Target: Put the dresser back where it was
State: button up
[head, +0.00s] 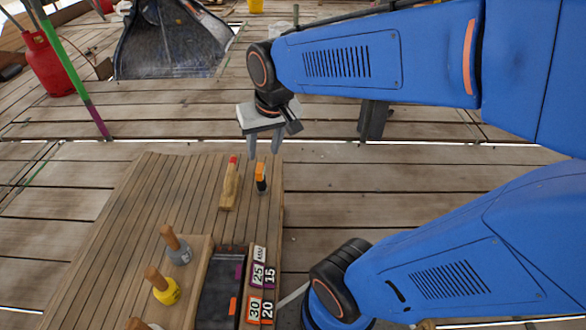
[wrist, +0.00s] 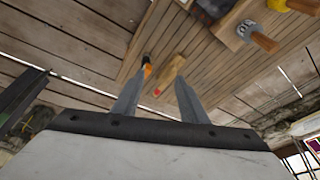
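A wooden tool with a red tip (head: 229,186), which looks like the dresser, lies on the slatted wooden bench top (head: 150,205) near its far right part. It also shows in the wrist view (wrist: 171,70), beyond and between the fingers. A slim orange and black tool (head: 261,178) lies just right of it, close to the bench's right edge. My gripper (head: 264,150) is open and empty, above the far end of the bench, with its fingers pointing down. Its two fingers also show apart in the wrist view (wrist: 158,98).
Several wooden-handled pieces, one grey (head: 178,252) and one yellow (head: 166,291), stand at the bench's near left. A dark tray (head: 222,290) and number labels (head: 262,285) lie beside them. A red gas cylinder (head: 47,62) and green-purple pole (head: 75,75) stand at far left.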

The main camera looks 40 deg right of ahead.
jog(key=s+d+n+t, duration=0.1)
jog(key=s+n, duration=0.1)
jog(key=s, duration=0.9)
jog(key=shift+r, duration=0.3)
